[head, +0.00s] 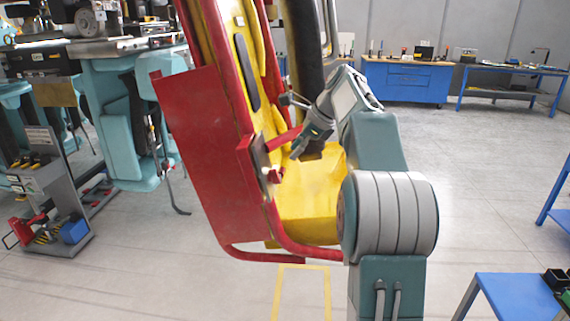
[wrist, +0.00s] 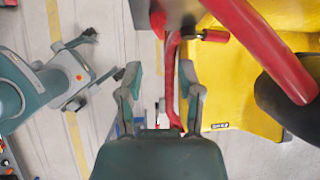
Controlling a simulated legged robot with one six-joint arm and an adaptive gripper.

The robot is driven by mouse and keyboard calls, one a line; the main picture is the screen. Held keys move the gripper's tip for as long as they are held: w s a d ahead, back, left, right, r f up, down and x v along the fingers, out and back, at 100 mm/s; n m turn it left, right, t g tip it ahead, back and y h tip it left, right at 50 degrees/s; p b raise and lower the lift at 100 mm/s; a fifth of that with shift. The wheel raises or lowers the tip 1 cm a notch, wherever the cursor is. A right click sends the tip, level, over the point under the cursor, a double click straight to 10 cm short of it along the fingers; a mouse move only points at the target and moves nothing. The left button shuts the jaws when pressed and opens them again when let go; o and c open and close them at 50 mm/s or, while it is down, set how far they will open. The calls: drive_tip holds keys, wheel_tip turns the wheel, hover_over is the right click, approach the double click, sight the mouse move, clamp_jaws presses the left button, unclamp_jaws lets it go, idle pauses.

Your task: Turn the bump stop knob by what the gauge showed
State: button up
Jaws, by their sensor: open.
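A small red and pale knob-like part (head: 273,176) sticks out low on the side of the red and yellow coaster seat (head: 310,195). I cannot tell for sure that it is the bump stop knob. My gripper (head: 298,149) is beside the seat, near the red bracket. In the wrist view my gripper (wrist: 160,82) is open and empty, its fingers apart. A red rod shows behind the gap between the fingers. A red cylinder on a dark stem (wrist: 215,36) lies ahead and to the right. No gauge can be made out.
A large red panel (head: 200,150) covers the seat's left side. Teal seats (head: 130,120) and a grey tool cart (head: 50,190) stand at the left. A blue workbench (head: 405,82) is at the back, and a blue table (head: 515,296) at lower right. The right floor is mostly clear.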

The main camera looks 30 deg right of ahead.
drive_tip(key=shift+v, duration=0.95)
